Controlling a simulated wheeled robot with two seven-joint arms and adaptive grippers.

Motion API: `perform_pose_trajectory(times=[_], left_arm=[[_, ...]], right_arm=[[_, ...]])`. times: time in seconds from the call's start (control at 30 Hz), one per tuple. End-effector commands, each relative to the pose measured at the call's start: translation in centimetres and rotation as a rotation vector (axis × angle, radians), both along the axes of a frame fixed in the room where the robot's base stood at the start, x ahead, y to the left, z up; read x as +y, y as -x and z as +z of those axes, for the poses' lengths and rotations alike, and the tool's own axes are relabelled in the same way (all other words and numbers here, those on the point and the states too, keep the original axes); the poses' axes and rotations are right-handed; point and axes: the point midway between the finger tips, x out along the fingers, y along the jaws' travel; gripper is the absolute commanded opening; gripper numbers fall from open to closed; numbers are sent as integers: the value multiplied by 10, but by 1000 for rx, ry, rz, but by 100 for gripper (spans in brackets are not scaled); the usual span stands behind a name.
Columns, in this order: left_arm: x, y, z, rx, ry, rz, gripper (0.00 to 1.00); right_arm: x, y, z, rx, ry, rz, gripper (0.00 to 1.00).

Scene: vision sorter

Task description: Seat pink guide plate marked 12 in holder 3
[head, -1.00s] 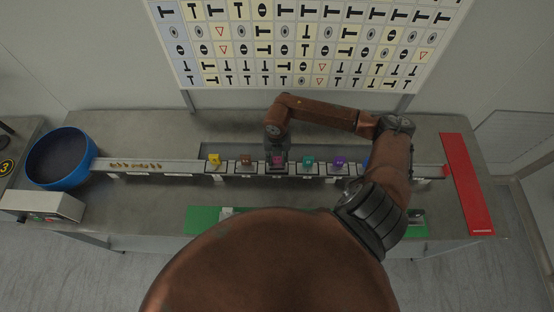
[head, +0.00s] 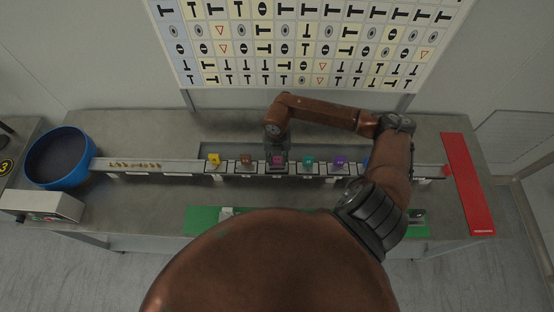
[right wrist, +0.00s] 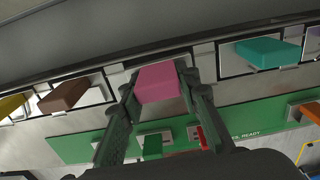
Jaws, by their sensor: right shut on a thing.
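The pink guide plate (head: 278,159) is at the third position from the left in the row of holders on the rail. It also shows in the right wrist view (right wrist: 158,80); its number cannot be read. My right gripper (head: 277,152) is above the rail, with its two fingers on either side of the plate, shut on it. A pale holder face (right wrist: 172,107) shows just beneath the plate. I cannot tell whether the plate is fully down in the holder. My left gripper is not in view.
Yellow (head: 214,159), brown (head: 246,159), teal (head: 308,161) and purple (head: 340,162) plates stand along the same rail. A blue bowl (head: 62,158) is at the left, a red strip (head: 467,185) at the right. A green panel (head: 203,219) lies in front.

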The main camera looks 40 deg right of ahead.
Motion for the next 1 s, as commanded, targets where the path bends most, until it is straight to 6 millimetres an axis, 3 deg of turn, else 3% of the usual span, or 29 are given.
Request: perform_pose_trajectory(times=[1.0], left_arm=[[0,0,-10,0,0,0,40]], right_arm=[[0,0,-12,-1,0,0,1]])
